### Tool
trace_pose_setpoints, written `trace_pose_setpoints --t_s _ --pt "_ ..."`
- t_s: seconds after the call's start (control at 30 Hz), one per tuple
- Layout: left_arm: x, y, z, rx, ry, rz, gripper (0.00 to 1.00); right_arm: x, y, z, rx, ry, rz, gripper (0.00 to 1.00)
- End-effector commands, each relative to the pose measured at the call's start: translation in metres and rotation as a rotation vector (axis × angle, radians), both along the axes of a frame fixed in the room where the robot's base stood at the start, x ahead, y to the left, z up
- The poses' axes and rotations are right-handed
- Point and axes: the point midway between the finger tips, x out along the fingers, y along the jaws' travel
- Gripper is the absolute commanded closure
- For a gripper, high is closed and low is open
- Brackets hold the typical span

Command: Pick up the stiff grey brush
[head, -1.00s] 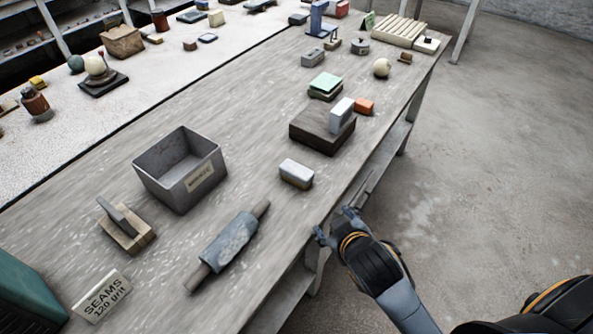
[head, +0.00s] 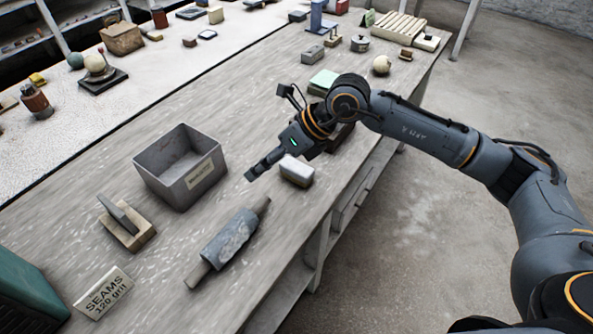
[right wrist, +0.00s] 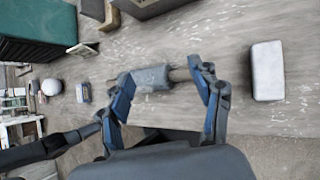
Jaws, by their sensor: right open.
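A pale grey block with a tan lower layer (head: 297,171), which looks like the stiff grey brush, lies near the table's front edge. In the right wrist view its pale top (right wrist: 267,70) shows right of my fingers, apart from them. My right gripper (head: 262,167) is open and empty above the table, between that block and the grey bin in the head view. In the right wrist view its two fingers (right wrist: 163,75) are spread wide, with a grey-wrapped roller (right wrist: 151,78) seen below and between them. My left gripper is not in view.
The grey labelled bin (head: 180,168) stands left of my gripper. The roller (head: 230,247) lies in front, near a wooden block with a grey plate (head: 126,222) and a "SEAMS" sign (head: 103,293). My right arm covers most of the dark block behind. A pale ball (head: 381,64) stands farther back.

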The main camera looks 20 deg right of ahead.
Motion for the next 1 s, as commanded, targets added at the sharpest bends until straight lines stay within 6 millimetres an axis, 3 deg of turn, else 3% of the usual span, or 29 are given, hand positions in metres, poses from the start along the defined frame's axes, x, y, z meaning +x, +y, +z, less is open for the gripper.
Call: trace_pose_setpoints --t_s 0.03,0.1,0.2,0.27,0.7,1.0 --pt "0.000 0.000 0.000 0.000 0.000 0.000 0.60 0.013 -0.032 -0.002 -0.128 -0.021 -0.029 0.36" --pt "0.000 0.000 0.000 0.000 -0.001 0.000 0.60 0.024 -0.068 -0.005 -0.267 -0.031 -0.063 0.36" --pt "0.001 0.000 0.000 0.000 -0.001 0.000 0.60 0.032 -0.101 -0.004 -0.387 -0.035 -0.101 0.36" --pt "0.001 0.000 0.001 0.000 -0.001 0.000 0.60 0.034 -0.110 -0.005 -0.421 -0.034 -0.113 0.36" --pt "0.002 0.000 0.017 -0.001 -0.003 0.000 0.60 0.056 -0.096 -0.072 -0.431 -0.030 -0.115 0.36" --pt "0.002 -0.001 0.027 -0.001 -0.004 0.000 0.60 0.064 -0.094 -0.095 -0.431 -0.030 -0.115 0.36"
